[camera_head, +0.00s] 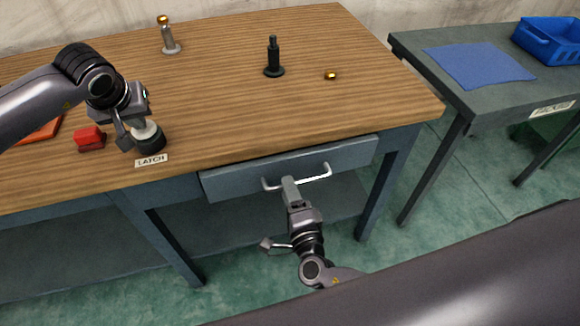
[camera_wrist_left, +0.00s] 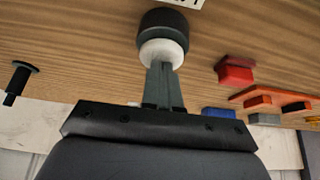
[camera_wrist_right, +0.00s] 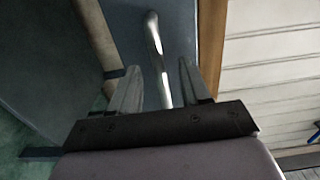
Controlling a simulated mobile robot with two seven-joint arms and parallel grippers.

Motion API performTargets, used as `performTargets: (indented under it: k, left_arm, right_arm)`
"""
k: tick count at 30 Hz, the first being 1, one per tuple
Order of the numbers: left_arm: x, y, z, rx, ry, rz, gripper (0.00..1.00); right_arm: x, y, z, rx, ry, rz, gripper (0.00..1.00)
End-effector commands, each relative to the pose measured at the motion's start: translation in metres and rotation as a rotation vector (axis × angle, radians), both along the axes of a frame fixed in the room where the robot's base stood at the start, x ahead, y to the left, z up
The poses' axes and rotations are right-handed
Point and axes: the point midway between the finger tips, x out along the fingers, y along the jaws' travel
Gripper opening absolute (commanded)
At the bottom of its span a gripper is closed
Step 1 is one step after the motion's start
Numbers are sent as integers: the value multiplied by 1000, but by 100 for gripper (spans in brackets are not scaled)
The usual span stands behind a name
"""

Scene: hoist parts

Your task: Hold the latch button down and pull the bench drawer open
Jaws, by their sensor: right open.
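The latch button is a white cap (camera_head: 146,129) in a dark round collar (camera_head: 150,144) on the bench top, behind a LATCH label (camera_head: 152,160). My left gripper (camera_head: 128,137) is at the button. In the left wrist view its fingers (camera_wrist_left: 162,70) are together, tips against the white cap; how far the cap is pressed is hard to tell. The bench drawer (camera_head: 235,182) is blue-grey with a silver bar handle (camera_head: 318,178); no gap shows around it. My right gripper (camera_head: 288,184) is at the handle, fingers open, with the handle bar (camera_wrist_right: 157,50) between them.
A red block (camera_head: 89,138) and an orange piece (camera_head: 42,132) lie left of the button. A dark peg (camera_head: 273,58), a metal post (camera_head: 169,40) and a small gold part (camera_head: 331,75) stand farther back. A side table (camera_head: 420,62) holds a blue mat (camera_head: 480,65) and blue bin (camera_head: 550,42).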

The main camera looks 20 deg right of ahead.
Motion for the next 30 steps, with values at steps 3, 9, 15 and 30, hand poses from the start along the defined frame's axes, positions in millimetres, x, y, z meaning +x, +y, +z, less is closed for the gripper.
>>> performTargets:
  k: [3, 9, 15, 30]
  left_arm:
    - [-2, 0, -4, 2, 9, 0, 0]
    - [-2, 0, -4, 2, 9, 0, 0]
    - [-2, 0, -4, 2, 9, 0, 0]
    - [-2, 0, -4, 2, 9, 0, 0]
  right_arm:
    - [6, 0, 0, 0, 0, 0, 47]
    - [17, 0, 0, 0, 0, -1, 47]
    - [24, 0, 0, 0, 0, -1, 47]
    - [25, 0, -1, 0, 0, 0, 0]
